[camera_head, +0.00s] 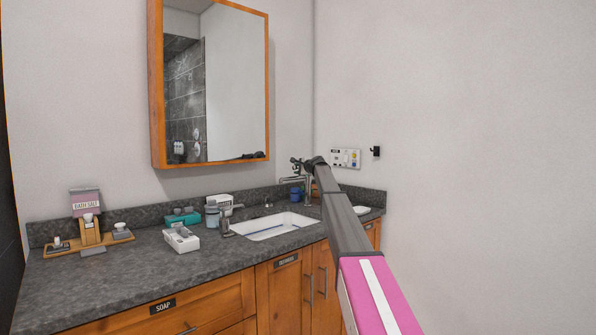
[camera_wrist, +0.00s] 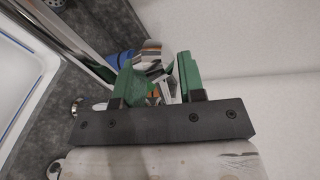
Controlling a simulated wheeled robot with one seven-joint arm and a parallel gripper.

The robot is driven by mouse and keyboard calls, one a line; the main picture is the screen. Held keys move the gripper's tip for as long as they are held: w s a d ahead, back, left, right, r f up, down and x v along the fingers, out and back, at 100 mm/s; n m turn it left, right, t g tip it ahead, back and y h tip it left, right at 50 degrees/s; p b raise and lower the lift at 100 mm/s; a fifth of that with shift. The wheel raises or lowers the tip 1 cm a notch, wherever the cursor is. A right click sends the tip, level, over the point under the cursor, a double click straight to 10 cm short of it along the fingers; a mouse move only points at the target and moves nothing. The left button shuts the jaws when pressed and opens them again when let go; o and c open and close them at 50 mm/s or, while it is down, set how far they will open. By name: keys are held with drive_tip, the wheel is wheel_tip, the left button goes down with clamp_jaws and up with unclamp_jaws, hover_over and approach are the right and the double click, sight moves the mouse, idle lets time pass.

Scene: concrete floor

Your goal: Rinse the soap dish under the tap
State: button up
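The chrome tap (camera_head: 307,188) stands at the back right of the white sink (camera_head: 272,226). My gripper (camera_wrist: 156,72) is at the tap, where the head view shows it small and partly merged with the tap. In the wrist view its green fingers are apart, with a shiny grey, white and orange piece (camera_wrist: 152,62) between them. I cannot tell whether they press on it. A long chrome bar (camera_wrist: 68,36) runs beside the sink in this view. A small white dish (camera_head: 362,210) lies right of my arm; I cannot tell whether it is the soap dish.
A wooden tray (camera_head: 65,250) with small items, a white box (camera_head: 181,239), a teal box (camera_head: 183,219) and a dispenser (camera_head: 225,222) stand left of the sink. A blue cup (camera_head: 296,194) is close to the tap. The wall carries a panel (camera_head: 345,158). The front left counter is clear.

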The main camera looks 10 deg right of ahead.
clamp_jaws()
drive_tip(key=shift+d+r+m, duration=0.1)
drive_tip(key=shift+r+m, duration=0.35)
drive_tip(key=shift+m, duration=0.05)
unclamp_jaws()
drive_tip(key=v, duration=1)
drive_tip(key=shift+s+d, duration=0.25)
drive_tip(key=shift+s, duration=0.05)
